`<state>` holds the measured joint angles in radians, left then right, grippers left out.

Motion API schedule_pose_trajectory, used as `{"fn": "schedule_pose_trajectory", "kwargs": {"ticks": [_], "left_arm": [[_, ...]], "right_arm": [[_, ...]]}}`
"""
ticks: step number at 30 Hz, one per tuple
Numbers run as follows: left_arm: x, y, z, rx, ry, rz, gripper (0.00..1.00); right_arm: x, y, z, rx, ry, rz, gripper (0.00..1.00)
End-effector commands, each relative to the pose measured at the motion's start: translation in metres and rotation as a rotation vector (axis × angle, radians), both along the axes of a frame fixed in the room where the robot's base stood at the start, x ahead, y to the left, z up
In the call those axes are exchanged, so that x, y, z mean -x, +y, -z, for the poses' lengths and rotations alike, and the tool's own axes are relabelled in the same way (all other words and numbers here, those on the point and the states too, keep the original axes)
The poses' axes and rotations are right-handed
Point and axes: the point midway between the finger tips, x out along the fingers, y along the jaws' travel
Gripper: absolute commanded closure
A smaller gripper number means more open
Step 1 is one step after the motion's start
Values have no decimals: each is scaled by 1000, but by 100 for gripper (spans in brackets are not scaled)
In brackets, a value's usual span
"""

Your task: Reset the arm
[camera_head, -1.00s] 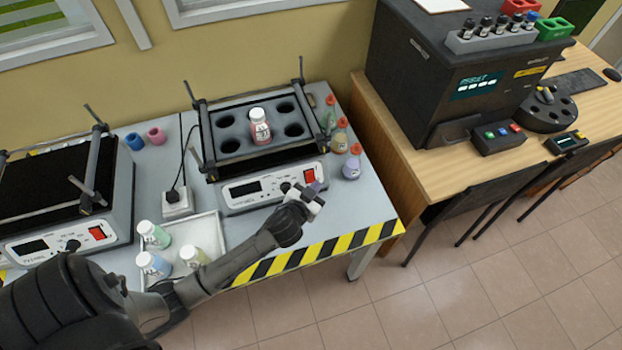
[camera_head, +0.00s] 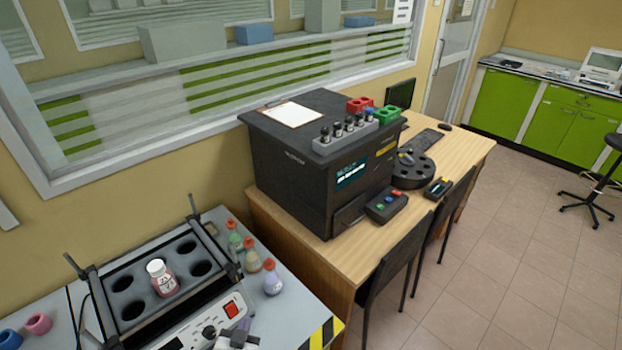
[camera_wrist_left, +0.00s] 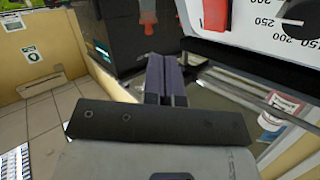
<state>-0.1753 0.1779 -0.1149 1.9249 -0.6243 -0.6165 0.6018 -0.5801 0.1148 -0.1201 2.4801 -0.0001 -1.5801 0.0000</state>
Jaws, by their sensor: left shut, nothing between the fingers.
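My left gripper (camera_head: 238,338) shows only in part at the bottom edge of the head view, in front of the heater-shaker's control panel. In the left wrist view its two dark fingers (camera_wrist_left: 166,80) are together with nothing between them. My right gripper is in neither view. The shaker (camera_head: 205,310) holds a bottle with a white cap and a reddish label (camera_head: 162,278) in its rack. A labelled bottle (camera_wrist_left: 278,118) also shows at the right of the left wrist view, apart from the fingers.
Several stoppered flasks, one purple (camera_head: 272,280), stand at the shaker's right. Two rings, one pink (camera_head: 38,323), lie at the left. A black analyser (camera_head: 300,175) stands on the wooden desk (camera_head: 285,230). Chairs (camera_head: 395,260) stand before it. The tiled floor at right is mostly clear.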

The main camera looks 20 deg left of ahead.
Motion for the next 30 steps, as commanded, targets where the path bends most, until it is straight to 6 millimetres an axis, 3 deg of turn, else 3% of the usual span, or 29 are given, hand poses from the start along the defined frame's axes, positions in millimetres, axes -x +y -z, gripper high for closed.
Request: {"fn": "schedule_pose_trajectory", "kwargs": {"ticks": [5,10,17,25,30], "left_arm": [[1,2,2,-52,25,6,100],[20,17,24,-156,267,-58,100],[60,-2,7,-91,568,-3,100],[150,-53,-13,82,790,200,100],[198,-68,-14,144,830,244,100]], "right_arm": [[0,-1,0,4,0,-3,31],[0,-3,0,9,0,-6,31],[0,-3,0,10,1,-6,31],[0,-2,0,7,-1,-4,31],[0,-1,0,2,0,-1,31]]}}
